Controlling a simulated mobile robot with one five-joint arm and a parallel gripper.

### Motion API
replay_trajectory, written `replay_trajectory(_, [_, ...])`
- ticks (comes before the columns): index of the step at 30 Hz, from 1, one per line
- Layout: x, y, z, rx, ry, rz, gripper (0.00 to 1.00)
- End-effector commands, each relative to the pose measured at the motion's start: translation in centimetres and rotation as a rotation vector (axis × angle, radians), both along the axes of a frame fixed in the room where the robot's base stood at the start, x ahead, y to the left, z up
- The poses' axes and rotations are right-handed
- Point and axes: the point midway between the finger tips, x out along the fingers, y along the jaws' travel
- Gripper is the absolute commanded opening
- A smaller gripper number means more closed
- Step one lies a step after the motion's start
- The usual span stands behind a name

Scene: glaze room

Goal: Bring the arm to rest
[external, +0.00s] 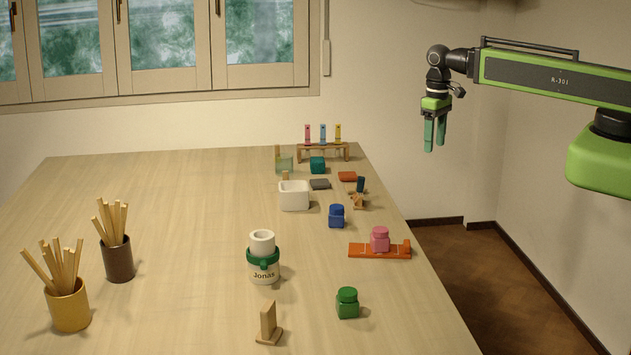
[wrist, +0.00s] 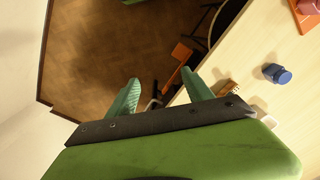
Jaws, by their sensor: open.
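My gripper (external: 434,134) is raised at the upper right in the external view, to the right of the table's edge and above the floor. Its two green fingers point down. In the wrist view my gripper (wrist: 161,92) shows its fingers spread apart with nothing between them. My arm reaches in from the right side of the external view, roughly level, with the wrist bent downward. The gripper touches nothing.
Clear floor (external: 490,265) lies right.

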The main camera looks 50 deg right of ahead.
Motion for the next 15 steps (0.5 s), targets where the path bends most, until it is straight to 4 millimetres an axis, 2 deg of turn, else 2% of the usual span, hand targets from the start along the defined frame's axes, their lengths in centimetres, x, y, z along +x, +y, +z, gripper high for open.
replay_trajectory(5, [0.0, 0.1, -0.1, 0.0, 0.0, 0.003, 0.6])
replay_trajectory(8, [0.0, 0.1, -1.7, 0.0, 0.0, 0.003, 0.6])
replay_trajectory(11, [0.0, 0.1, -4.9, 0.0, 0.0, 0.004, 0.6])
replay_trajectory(15, [0.1, 0.1, -10.3, 0.0, 0.0, 0.004, 0.6])
